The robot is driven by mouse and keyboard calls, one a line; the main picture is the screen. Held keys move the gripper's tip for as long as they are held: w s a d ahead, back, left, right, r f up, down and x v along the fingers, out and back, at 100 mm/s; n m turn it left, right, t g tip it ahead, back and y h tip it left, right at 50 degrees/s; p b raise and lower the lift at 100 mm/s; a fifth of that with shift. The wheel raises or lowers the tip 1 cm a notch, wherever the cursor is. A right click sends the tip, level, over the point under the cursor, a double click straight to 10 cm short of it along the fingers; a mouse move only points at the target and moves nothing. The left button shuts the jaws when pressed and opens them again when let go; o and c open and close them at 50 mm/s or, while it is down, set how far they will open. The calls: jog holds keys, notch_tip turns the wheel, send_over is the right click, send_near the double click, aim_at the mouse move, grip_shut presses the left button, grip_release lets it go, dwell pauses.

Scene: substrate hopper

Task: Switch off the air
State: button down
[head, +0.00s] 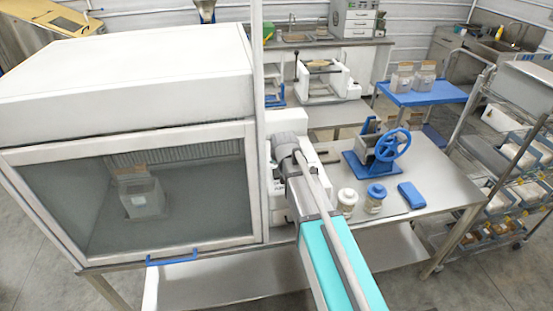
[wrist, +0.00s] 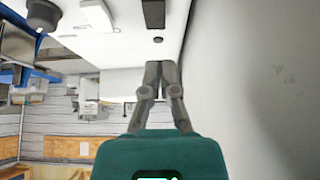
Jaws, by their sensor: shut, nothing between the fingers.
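A white hood (head: 125,75) with a glazed front stands at the left in the head view. My arm reaches up along its right side, and my gripper is not clearly seen there. In the wrist view my gripper (wrist: 160,66) is shut and empty, its grey fingers together. Just beyond the fingertips, apart in the picture, a white face carries a small dark round button (wrist: 158,40) and a black rectangle (wrist: 153,14). I cannot tell whether either is the air switch, or whether the fingertips touch anything. A broad grey-white surface (wrist: 250,80) lies close on the right.
A blue handwheel device (head: 390,146), two lidded jars (head: 347,199) (head: 375,200) and a blue block (head: 411,194) stand on the steel table (head: 440,190) right of my arm. A bagged item (head: 140,195) is behind the hood's glass. A rack (head: 500,170) is at far right.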

jog(key=shift+s+f+p+v, duration=0.15)
jog(key=shift+p+v, duration=0.35)
jog(key=shift+v, duration=0.35)
jog(key=shift+s+f+p+v, duration=0.1)
jog(key=shift+s+p+v, duration=0.1)
jog(key=shift+p+v, duration=0.5)
jog(key=shift+s+f+p+v, duration=0.15)
jog(key=shift+p+v, duration=0.2)
jog(key=shift+v, duration=0.65)
jog(key=shift+r, duration=0.1)
jog(key=s+d+f+g+b, duration=0.3)
jog(key=s+d+f+b, duration=0.1)
jog(key=s+f+b, duration=0.3)
jog(key=s+d+f+m+g+b, duration=0.1)
jog(key=s+d+f+g+b, duration=0.2)
jog(key=s+d+f+b, duration=0.2)
jog(key=s+f+b, duration=0.3)
jog(key=s+f, duration=0.3)
jog(key=s, duration=0.3)
jog(key=shift+s+f+h, duration=0.15)
jog(key=shift+s+h, duration=0.2)
jog(key=shift+h, duration=0.05)
